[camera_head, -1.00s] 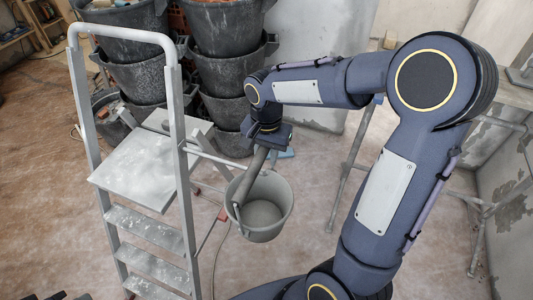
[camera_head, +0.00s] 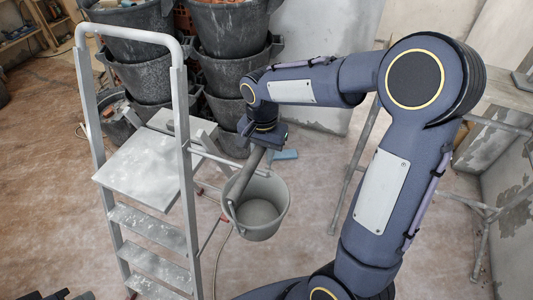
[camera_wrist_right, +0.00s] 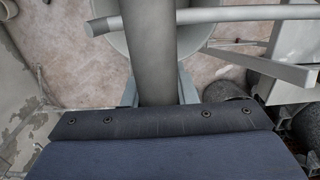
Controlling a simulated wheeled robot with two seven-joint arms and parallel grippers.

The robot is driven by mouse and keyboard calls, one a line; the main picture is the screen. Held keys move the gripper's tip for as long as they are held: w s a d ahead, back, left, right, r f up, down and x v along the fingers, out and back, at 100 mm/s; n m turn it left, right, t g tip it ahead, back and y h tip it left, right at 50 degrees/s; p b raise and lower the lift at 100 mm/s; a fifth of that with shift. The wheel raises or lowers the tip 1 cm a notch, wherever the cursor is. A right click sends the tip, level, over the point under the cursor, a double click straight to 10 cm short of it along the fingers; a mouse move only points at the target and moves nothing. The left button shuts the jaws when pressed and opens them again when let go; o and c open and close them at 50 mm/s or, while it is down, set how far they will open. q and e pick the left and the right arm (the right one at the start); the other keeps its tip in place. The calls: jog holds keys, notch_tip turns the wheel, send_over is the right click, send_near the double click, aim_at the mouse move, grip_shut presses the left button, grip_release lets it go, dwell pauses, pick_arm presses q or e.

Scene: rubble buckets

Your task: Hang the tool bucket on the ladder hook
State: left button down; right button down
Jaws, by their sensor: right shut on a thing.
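The grey tool bucket (camera_head: 265,222) hangs open side up below my right gripper (camera_head: 262,146), just right of the ladder. My right gripper is shut on a thick grey bar (camera_head: 247,174) that slants down to the bucket's left rim. In the right wrist view the bar (camera_wrist_right: 150,45) runs away between the fingers, with the bucket's pale rim (camera_wrist_right: 112,42) behind it. A thin grey rod (camera_head: 215,155), seemingly the ladder hook, reaches from the ladder (camera_head: 186,180) toward the bar. In the wrist view the rod (camera_wrist_right: 255,13) passes by the bar; contact cannot be told. My left gripper is out of view.
Stacked dark rubble buckets (camera_head: 235,72) stand behind the ladder. A trestle leg (camera_head: 352,165) stands behind my right arm, and a patchy wall (camera_head: 510,190) is at the right. Floor around the hanging bucket is fairly open.

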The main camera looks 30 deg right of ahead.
jog(key=shift+w+a, duration=0.2)
jog(key=shift+w, duration=0.05)
jog(key=shift+f, duration=0.15)
jog(key=shift+f+b, duration=0.65)
jog(key=shift+f, duration=0.05)
dwell(0.3)
jog(key=c, duration=1.1)
grip_release()
jog(key=shift+r, duration=0.1)
notch_tip(320, 180, up, 8)
jog(key=shift+f, duration=0.15)
